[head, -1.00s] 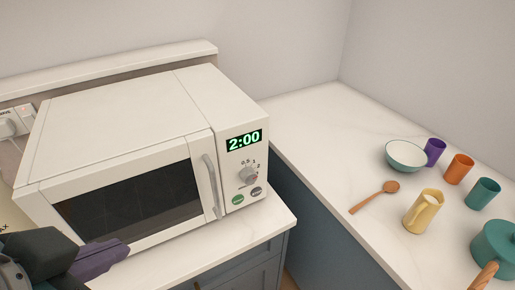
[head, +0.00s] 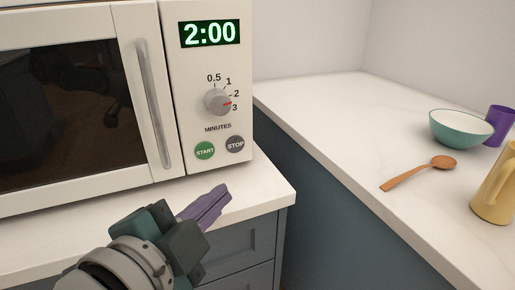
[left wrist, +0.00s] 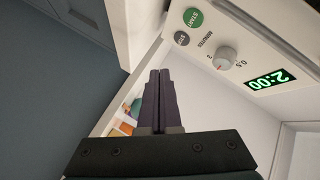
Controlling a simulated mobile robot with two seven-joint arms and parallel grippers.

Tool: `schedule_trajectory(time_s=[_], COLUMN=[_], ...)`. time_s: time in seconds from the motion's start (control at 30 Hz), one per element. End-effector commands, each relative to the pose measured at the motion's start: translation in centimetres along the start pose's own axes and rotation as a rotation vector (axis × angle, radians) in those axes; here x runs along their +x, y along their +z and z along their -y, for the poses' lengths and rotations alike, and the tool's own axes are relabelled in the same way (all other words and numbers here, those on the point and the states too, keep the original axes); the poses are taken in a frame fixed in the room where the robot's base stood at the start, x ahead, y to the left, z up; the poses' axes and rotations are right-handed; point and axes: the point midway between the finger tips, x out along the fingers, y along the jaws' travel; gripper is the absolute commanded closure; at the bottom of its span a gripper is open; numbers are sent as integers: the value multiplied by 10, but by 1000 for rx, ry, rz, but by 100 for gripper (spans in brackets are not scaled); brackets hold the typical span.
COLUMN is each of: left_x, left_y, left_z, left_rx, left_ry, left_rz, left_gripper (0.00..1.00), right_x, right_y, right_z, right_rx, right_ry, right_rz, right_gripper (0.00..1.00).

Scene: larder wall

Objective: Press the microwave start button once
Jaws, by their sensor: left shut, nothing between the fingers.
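The white microwave (head: 180,140) stands on the counter, its door shut. Its display (head: 210,33) reads 2:00 in green. The minutes dial (head: 218,102) has its red mark between 2 and 3. The round green START button (head: 205,151) sits low on the panel, left of the grey STOP button (head: 235,144). My left gripper (head: 217,194) is shut and empty, below and in front of the buttons, apart from them. In the left wrist view the shut fingers (left wrist: 158,80) show below the START button (left wrist: 193,18) and the dial (left wrist: 224,58). My right gripper is not in view.
The counter edge (head: 285,190) lies just right of my left gripper. On the right-hand counter are a wooden spoon (head: 420,173), a teal bowl (head: 460,130), a purple cup (head: 499,125) and a yellow jug (head: 495,190). The door handle (head: 154,100) stands out left of the panel.

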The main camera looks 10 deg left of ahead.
Motion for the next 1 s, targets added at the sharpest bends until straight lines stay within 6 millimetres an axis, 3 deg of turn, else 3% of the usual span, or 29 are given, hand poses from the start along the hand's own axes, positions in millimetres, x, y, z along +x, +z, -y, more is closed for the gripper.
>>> schedule_trajectory(time_s=[0.1, 0.57, 1.0], left_x=[4, 6, 45], left_y=[2, 3, 30], left_z=[-8, -5, 23], left_rx=[18, 22, 25], left_ry=[-9, -11, -14], left_rz=[-16, -19, -19], left_gripper=[100, 100, 100], right_x=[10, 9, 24], right_y=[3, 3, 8], right_z=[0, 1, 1], right_rx=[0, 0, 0], right_ry=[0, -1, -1], right_rz=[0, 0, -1], right_gripper=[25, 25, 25])
